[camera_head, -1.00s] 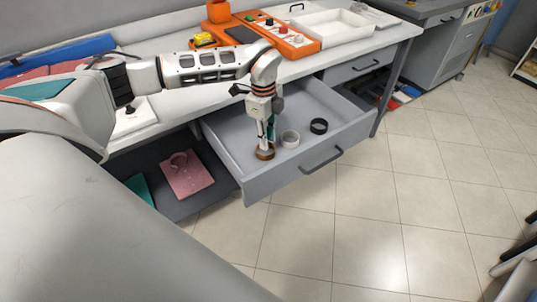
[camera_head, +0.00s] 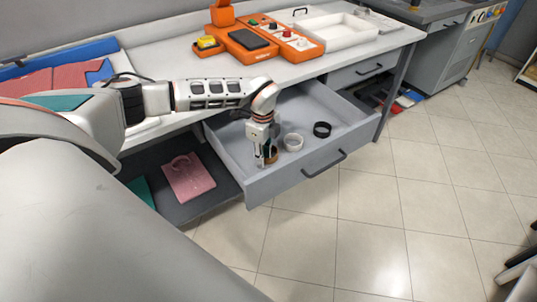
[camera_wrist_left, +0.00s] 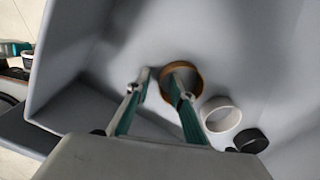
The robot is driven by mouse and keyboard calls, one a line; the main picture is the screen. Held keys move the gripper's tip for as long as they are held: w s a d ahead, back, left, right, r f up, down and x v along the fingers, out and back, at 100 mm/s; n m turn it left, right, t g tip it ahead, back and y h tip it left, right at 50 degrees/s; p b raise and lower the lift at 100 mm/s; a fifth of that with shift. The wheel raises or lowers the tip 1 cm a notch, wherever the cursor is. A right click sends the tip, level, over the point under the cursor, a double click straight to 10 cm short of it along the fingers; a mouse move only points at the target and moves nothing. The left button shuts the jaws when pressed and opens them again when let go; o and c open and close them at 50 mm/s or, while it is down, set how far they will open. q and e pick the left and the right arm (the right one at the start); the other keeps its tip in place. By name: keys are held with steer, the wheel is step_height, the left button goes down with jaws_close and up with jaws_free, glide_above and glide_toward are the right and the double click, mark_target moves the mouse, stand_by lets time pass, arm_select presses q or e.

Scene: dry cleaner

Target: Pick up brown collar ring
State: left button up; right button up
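The brown collar ring (camera_head: 273,153) stands in the open grey drawer (camera_head: 232,154), at its left front. It also shows in the left wrist view (camera_wrist_left: 197,92). My left gripper (camera_head: 264,162) points down at it. In the left wrist view my left gripper (camera_wrist_left: 162,73) has its fingers apart. One finger reaches inside the ring, and the other is outside on its left, with a visible gap to the ring's wall. My right gripper is not in view.
A white ring (camera_head: 293,142) and a black ring (camera_head: 322,129) stand to the right in the same drawer. The drawer's front panel (camera_head: 305,172) and side walls surround them. A table (camera_head: 300,72) with an orange device (camera_head: 262,40) is behind. The drawer's back right floor is clear.

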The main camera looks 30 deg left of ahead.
arm_select(q)
steer(key=shift+c, duration=0.3)
jaws_close()
steer(key=shift+r, duration=0.1)
